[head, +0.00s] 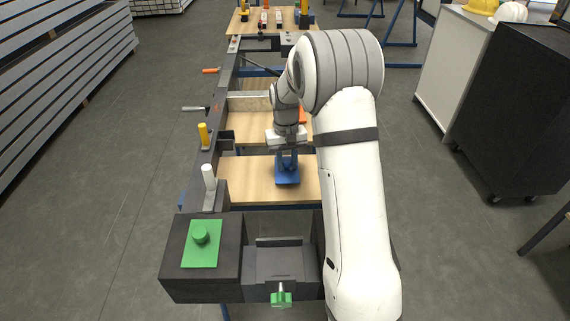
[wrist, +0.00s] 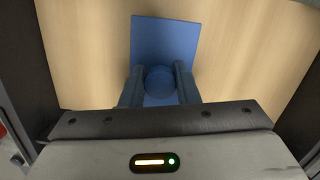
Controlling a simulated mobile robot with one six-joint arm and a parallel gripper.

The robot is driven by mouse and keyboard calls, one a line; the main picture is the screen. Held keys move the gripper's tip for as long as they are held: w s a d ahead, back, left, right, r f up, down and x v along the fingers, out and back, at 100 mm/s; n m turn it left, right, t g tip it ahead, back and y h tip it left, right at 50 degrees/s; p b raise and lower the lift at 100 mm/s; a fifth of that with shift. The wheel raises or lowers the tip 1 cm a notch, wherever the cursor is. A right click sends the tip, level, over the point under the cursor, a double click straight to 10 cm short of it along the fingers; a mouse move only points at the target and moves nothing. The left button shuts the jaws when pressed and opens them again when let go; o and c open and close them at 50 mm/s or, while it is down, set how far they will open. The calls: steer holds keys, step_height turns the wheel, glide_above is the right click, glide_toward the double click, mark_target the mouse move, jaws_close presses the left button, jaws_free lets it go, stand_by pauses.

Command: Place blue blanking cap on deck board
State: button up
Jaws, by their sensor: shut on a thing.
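The blue blanking cap (head: 288,180) is a blue square plate with a round knob. In the head view it is at the near wooden deck board (head: 245,180), below my gripper (head: 287,160). In the wrist view the cap (wrist: 165,38) lies over the light wood (wrist: 235,45), and my gripper (wrist: 159,85) is shut on its round knob, one finger on each side. The plate looks flat over the board; I cannot tell whether it touches the wood or hangs just above it.
A green cap (head: 201,252) with a knob sits on a dark block at the near left. A green-handled part (head: 281,297) is at the near edge. A white peg (head: 209,180) and a yellow peg (head: 204,134) stand along the left dark rail. Bare board shows left of the blue cap.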

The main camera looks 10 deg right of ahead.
steer(key=shift+f, duration=0.25)
steer(key=shift+f, duration=0.1)
steer(key=o, duration=1)
step_height(320, 180, up, 11)
steer(key=w+p, duration=0.1)
steer(key=s+a+r+t, duration=0.1)
steer(key=s+r, duration=0.2)
steer(key=s, duration=0.4)
steer(key=s+r+t, duration=0.1)
steer(key=s+r, duration=0.3)
steer(key=s, duration=0.3)
steer(key=shift+t, duration=0.7)
steer(key=s+f, duration=0.1)
steer(key=s, duration=0.4)
steer(key=s+f, duration=0.1)
steer(key=s, duration=0.4)
steer(key=s+a+f, duration=0.1)
steer(key=s, duration=0.4)
steer(key=shift+s+f, duration=0.15)
steer(key=shift+s, duration=0.15)
